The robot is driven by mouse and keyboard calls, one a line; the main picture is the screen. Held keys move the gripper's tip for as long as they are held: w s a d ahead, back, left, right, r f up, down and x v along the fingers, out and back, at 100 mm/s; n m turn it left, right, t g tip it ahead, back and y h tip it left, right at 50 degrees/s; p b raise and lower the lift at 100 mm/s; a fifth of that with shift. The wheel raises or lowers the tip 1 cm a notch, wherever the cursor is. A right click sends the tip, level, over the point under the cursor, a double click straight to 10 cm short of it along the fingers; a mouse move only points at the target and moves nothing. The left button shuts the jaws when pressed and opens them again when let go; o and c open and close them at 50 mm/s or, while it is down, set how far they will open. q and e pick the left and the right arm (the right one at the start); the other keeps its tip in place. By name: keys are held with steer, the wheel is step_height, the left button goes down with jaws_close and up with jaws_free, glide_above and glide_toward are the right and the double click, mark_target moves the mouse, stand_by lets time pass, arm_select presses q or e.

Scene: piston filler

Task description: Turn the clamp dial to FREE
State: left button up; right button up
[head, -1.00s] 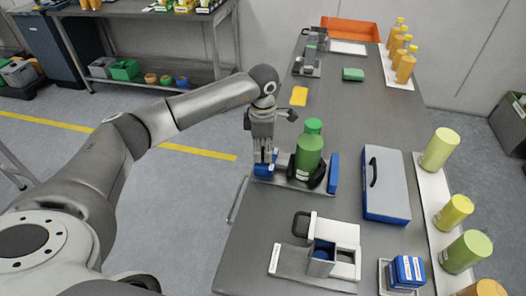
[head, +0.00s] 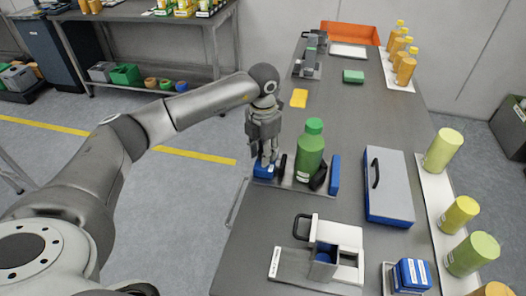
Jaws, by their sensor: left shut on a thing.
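The clamp fixture (head: 296,187) stands on the grey bench, with a blue dial block (head: 263,171) at its left end and a blue block (head: 335,175) at its right. A green bottle (head: 310,152) stands upright between its black jaws. The left black jaw (head: 282,166) shows a gap to the bottle; the right jaw (head: 318,178) is close against or beside it. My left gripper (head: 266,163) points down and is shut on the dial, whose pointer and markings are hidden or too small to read. My right gripper is not in view.
A blue-grey case (head: 388,186) lies right of the clamp. A white fixture with a black handle (head: 334,247) stands in front. A yellow card (head: 299,98) and green block (head: 353,76) lie farther back, with clear bench between.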

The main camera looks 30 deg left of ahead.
arm_select(q)
steer(key=shift+n, duration=0.4)
steer(key=o, duration=1)
steer(key=shift+r, duration=0.1)
step_height(320, 180, up, 12)
stand_by(0.6)
